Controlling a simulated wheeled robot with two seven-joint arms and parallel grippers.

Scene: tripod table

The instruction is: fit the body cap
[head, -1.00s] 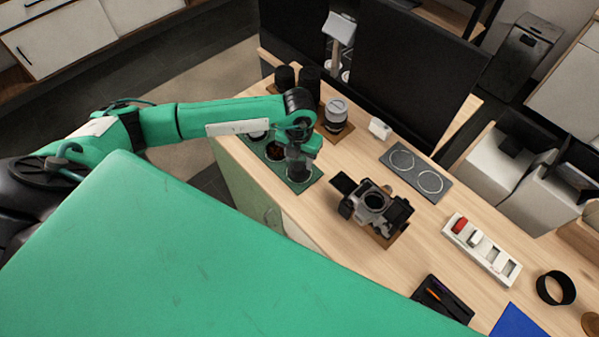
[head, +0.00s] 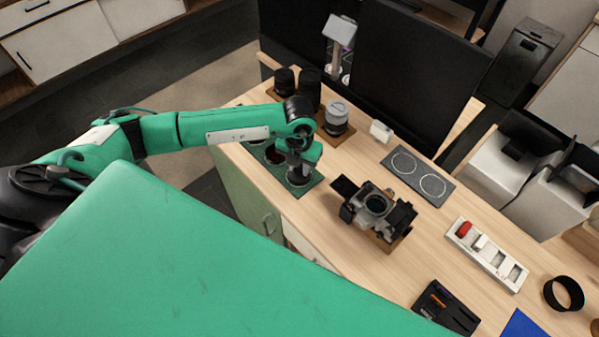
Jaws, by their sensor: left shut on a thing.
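The camera (head: 377,207) stands on a brown mat in the middle of the table, its screen flipped out to the left and its dark round mount facing up. My left gripper (head: 299,181) points down over the near end of a green tray (head: 312,184) with round places in it, left of the camera. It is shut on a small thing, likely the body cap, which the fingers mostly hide. I cannot tell whether that thing touches the tray. My right gripper is not in view.
Black lenses (head: 309,90) and a grey-white lens (head: 336,117) stand behind the tray. A dark pad with two rings (head: 419,176), a white holder (head: 487,254), a black tool tray (head: 446,308) and a black ring (head: 563,293) lie to the right. A large monitor (head: 410,75) stands behind.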

